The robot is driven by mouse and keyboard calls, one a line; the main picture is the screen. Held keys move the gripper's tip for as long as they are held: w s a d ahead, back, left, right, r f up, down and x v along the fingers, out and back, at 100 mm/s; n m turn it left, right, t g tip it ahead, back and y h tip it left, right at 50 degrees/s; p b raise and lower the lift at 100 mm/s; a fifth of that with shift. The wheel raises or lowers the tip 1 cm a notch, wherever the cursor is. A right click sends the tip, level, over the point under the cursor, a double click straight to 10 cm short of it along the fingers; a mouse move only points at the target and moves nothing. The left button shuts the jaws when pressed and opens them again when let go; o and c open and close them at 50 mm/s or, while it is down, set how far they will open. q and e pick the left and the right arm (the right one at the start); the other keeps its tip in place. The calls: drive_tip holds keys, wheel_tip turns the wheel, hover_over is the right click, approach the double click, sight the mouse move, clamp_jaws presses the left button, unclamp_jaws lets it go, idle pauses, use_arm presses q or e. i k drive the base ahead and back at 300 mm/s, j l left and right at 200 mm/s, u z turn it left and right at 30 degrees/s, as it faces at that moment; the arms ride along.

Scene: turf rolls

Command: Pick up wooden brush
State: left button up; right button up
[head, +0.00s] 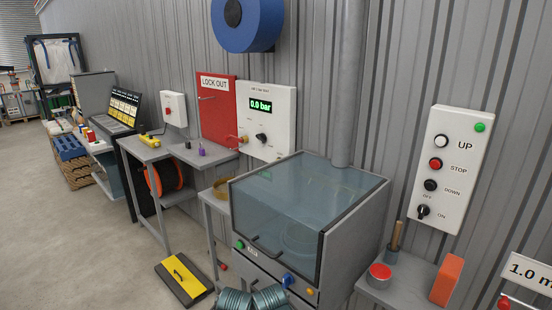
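A wooden handle (397,236) stands nearly upright in a small dark cup (391,256) on the grey shelf (405,292) at the lower right. It looks like the wooden brush; its lower end is hidden in the cup, so I cannot see bristles. Neither of my grippers can be made out in the head view.
A red-topped tin (380,274) and an orange block (447,280) share the shelf. A cabinet with a clear lid (305,205) stands left of it. Ribbed grey cylinders (235,301) and a yellow-topped case (183,277) are low in front. Open floor (75,240) lies left.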

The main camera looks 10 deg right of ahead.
sight(398, 228)
drive_tip(key=z, duration=2.1)
drive_tip(key=i+j, duration=0.2)
drive_tip(key=i, duration=0.3)
